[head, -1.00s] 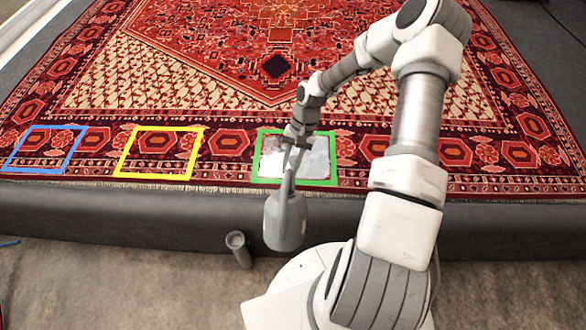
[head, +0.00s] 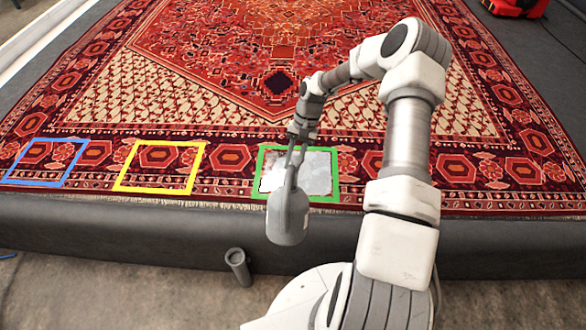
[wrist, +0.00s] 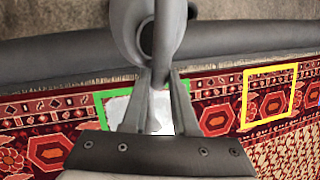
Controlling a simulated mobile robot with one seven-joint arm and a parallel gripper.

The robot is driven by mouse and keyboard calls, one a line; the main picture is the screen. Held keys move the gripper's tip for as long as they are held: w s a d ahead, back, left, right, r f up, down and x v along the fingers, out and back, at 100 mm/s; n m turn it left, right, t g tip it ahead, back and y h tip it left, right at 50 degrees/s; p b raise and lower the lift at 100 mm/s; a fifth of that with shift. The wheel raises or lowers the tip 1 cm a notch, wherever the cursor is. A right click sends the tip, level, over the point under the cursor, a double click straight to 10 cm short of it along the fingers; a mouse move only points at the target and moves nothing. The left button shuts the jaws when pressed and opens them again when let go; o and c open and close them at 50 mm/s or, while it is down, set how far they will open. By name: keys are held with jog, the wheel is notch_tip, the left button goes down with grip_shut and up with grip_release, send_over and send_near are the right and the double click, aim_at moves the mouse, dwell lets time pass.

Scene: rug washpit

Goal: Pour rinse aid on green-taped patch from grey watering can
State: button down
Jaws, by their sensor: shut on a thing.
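The grey watering can (head: 287,217) hangs from my gripper (head: 296,152) in front of the platform's near edge. In the wrist view my gripper (wrist: 158,100) is shut on the handle of the can (wrist: 180,30), whose dark opening faces the camera. The can looks roughly upright. The green-taped patch (head: 333,200) lies on the rug's near border, just behind the can. A whitish wet-looking area covers most of the inside of the green frame. The wrist view also shows part of the green tape (wrist: 101,108). The can's spout cannot be made out.
A yellow-taped frame (head: 155,189) and a blue-taped frame (head: 38,183) lie left along the same border of the red rug (head: 210,60). A grey upright tube (head: 238,266) stands on the floor before the platform (head: 120,220). A red object (head: 515,6) sits at the far right.

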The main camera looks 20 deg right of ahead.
jog(key=shift+w+d+b, duration=2.2)
jog(key=shift+w+b, duration=0.8)
jog(key=shift+w, duration=2.4)
jog(key=shift+w+a, duration=1.7)
jog(key=shift+a, duration=2.2)
jog(key=s+a+p, duration=0.3)
jog(key=s+p, duration=0.1)
jog(key=s, duration=0.5)
jog(key=s+a+p, duration=0.4)
jog(key=s, duration=0.5)
jog(key=shift+s+a+p, duration=0.2)
jog(key=shift+a+p, duration=0.1)
jog(key=shift+p, duration=0.05)
